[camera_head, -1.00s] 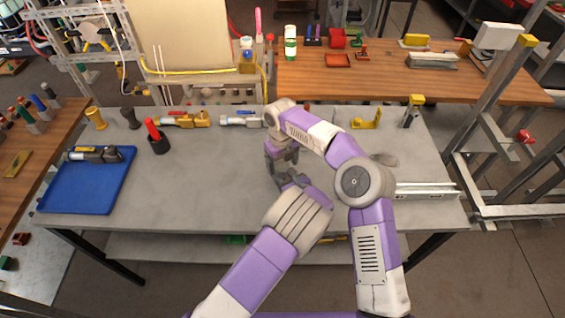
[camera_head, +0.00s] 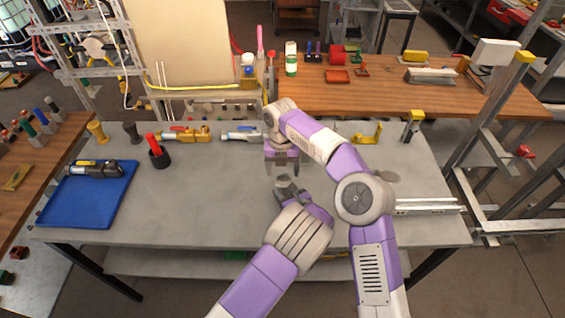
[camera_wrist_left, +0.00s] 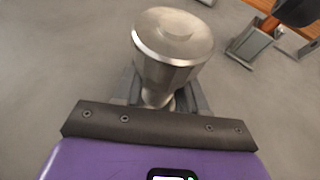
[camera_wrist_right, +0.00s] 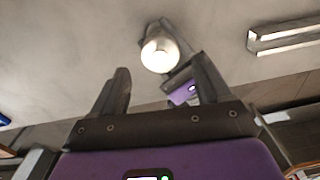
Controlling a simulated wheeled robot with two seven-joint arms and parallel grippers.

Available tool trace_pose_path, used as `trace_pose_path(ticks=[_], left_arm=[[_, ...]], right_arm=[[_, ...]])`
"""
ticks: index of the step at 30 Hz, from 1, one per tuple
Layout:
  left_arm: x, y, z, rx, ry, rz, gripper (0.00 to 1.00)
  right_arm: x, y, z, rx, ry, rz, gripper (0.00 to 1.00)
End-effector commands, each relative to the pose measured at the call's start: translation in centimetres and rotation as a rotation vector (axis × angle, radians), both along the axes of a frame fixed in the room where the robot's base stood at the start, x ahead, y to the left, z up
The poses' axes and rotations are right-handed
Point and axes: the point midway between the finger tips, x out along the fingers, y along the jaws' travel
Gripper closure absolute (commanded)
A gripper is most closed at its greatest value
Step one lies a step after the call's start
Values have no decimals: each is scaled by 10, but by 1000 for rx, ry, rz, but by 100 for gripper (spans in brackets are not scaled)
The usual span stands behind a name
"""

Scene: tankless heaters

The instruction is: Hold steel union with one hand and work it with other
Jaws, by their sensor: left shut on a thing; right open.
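The steel union (camera_wrist_left: 172,45) is a shiny metal piece with a wide round top and a narrower lower part. My left gripper (camera_head: 288,188) is shut on its lower part above the grey table, and the wide end sticks out. In the right wrist view the union (camera_wrist_right: 160,52) shows its bright round end beside the left gripper's fingers. My right gripper (camera_head: 283,168) is open and empty, its fingers pointing down towards the left gripper. The union lies beyond the right fingertips, apparently apart from them. In the head view I cannot make out the union clearly.
A blue tray (camera_head: 60,205) with a tool stands at the left of the grey table (camera_head: 190,215). A black cup with a red-handled tool (camera_head: 158,155) and several fittings line the back. A metal channel (camera_head: 428,207) lies at the right. The front left-middle is clear.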

Motion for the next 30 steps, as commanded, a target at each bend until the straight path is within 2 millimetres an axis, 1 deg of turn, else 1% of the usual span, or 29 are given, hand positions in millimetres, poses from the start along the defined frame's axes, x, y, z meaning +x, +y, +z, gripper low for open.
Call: trace_pose_path(ticks=[3, 30], left_arm=[[0, 0, 1, 0, -2, 0, 100], [0, 0, 1, 0, -2, 0, 100]], right_arm=[[0, 0, 3, -3, -7, -230, 23], [0, 0, 22, -21, -56, -1998, 23]])
